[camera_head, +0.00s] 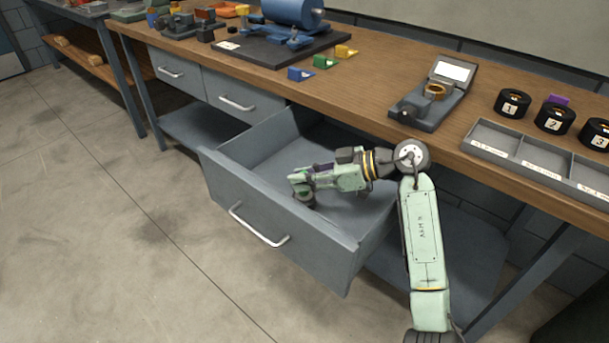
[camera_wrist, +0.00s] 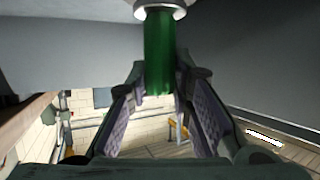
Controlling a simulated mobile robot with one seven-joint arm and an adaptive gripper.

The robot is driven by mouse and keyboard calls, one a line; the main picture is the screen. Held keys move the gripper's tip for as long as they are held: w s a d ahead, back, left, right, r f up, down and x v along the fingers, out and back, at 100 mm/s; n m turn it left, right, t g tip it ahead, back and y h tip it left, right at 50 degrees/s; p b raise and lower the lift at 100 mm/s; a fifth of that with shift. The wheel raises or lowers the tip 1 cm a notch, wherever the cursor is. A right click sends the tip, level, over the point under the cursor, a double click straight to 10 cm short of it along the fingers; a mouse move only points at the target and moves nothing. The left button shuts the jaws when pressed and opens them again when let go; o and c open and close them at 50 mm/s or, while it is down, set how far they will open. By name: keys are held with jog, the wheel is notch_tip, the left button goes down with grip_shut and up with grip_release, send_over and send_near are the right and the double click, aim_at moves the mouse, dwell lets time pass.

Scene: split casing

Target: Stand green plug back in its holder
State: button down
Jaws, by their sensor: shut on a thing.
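The green plug (camera_wrist: 158,55) is a dark green cylinder with a pale metal ring at its upper end in the wrist view. My gripper (camera_wrist: 160,88) is shut on it, with the fingers on either side. In the head view my gripper (camera_head: 300,184) is low inside the open drawer. The plug is not clearly visible there, being small and partly hidden by the fingers. A small green block (camera_head: 325,62) sits on the bench between a blue block (camera_head: 300,74) and a yellow block (camera_head: 346,51). I cannot tell whether it is the plug's holder.
The open drawer (camera_head: 245,205) has walls around my gripper, and the bench top edge (camera_head: 300,98) overhangs its back. A grey device (camera_head: 432,100), a divided tray (camera_head: 520,150) and numbered black rings (camera_head: 513,103) stand at right. A blue motor (camera_head: 292,14) stands at the back.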

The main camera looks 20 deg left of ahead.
jog(key=shift+f, duration=0.15)
jog(key=c, duration=1.3)
grip_release()
jog(key=shift+f, duration=0.1)
jog(key=shift+c, duration=0.2)
jog(key=shift+s, duration=0.1)
notch_tip(320, 180, up, 8)
jog(key=p, duration=0.7)
